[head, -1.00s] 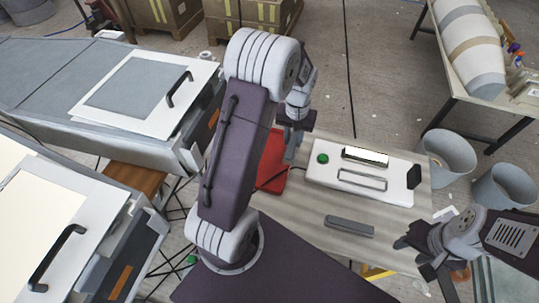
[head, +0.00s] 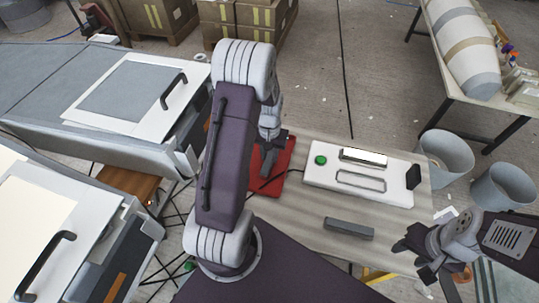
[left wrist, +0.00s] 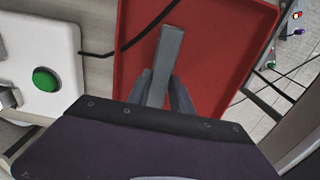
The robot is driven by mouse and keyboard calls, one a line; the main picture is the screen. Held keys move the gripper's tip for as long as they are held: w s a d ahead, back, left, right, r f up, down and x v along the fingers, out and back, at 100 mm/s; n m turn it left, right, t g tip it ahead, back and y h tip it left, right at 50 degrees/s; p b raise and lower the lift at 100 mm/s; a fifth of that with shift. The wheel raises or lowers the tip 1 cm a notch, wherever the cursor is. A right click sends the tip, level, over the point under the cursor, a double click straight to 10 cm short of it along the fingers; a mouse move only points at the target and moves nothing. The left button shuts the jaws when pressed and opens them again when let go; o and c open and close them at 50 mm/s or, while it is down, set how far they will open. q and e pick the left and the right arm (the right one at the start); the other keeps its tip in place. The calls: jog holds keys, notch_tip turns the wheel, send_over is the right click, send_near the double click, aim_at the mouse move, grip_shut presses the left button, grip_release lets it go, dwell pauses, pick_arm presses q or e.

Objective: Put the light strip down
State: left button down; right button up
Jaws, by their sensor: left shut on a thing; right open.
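A grey strip (left wrist: 166,62), which I take for the light strip, is between the fingers of my left gripper (left wrist: 165,95). It lies over the red tray (left wrist: 203,22) in the left wrist view; whether it touches the tray floor I cannot tell. In the head view my left gripper (head: 270,163) is over the red tray (head: 288,178), partly hidden by my own arm. It is shut on the strip. My right gripper (head: 413,262) is open and empty at the lower right, beside the table's right edge.
A white fixture (head: 322,189) with a green button (head: 320,160) and metal parts stands right of the tray. A darker grey strip (head: 349,229) lies on the table (head: 307,220) in front of it. A black cable (left wrist: 150,28) crosses the tray. Two buckets (head: 446,150) stand at the right.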

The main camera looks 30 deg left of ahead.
pick_arm(q)
jog(key=shift+f, duration=0.2)
jog(key=c, duration=1.1)
grip_release()
jog(key=shift+c, duration=0.2)
